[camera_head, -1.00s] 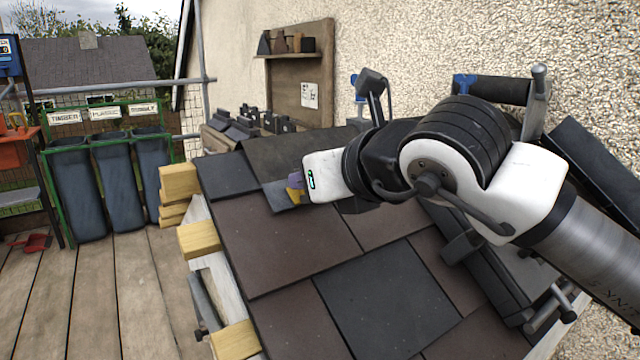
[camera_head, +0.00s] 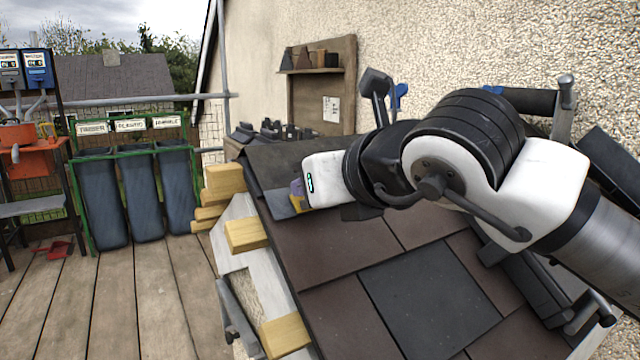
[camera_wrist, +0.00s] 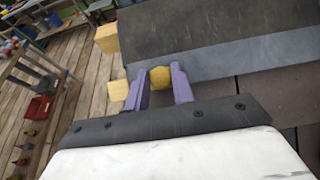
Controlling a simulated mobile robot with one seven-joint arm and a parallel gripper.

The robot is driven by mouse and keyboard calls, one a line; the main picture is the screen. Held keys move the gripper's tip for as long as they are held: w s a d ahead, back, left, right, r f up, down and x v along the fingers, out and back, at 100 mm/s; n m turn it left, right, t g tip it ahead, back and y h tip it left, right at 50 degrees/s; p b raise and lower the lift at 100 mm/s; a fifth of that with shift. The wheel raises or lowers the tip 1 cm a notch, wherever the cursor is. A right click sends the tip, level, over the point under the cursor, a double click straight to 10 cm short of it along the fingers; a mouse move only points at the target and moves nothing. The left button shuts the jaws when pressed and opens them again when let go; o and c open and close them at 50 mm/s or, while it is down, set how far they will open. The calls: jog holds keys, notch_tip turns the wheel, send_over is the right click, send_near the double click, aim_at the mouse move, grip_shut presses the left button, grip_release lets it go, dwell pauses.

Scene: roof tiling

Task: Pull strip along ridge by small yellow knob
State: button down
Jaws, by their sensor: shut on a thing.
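The dark strip (camera_head: 300,153) lies along the top of the tiled roof, its left end close to the wooden blocks at the roof's left edge. In the wrist view the strip (camera_wrist: 205,32) is a broad dark band with a blue-grey lower border. My gripper (camera_wrist: 161,78) has purple fingers, one on each side of the small yellow knob (camera_wrist: 160,77), and is shut on it. In the head view my gripper (camera_head: 296,192) is at the strip's lower left corner; my white wrist hides part of the strip and most of the knob.
Yellow wooden blocks (camera_head: 247,235) stick out along the roof's left edge. Brown and dark tiles (camera_head: 335,246) cover the slope below. A rough wall (camera_head: 470,45) rises behind. Dark bins (camera_head: 158,195) stand on the deck to the left.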

jog(key=c, duration=1.2)
grip_release()
jog(key=shift+s+a, duration=0.1)
jog(key=shift+a, duration=0.2)
jog(key=shift+d, duration=0.15)
jog(key=shift+s+d+r, duration=0.15)
jog(key=shift+s+r, duration=0.05)
jog(key=shift+s, duration=0.05)
jog(key=p+v, duration=0.1)
jog(key=v, duration=1.2)
jog(key=shift+f, duration=0.15)
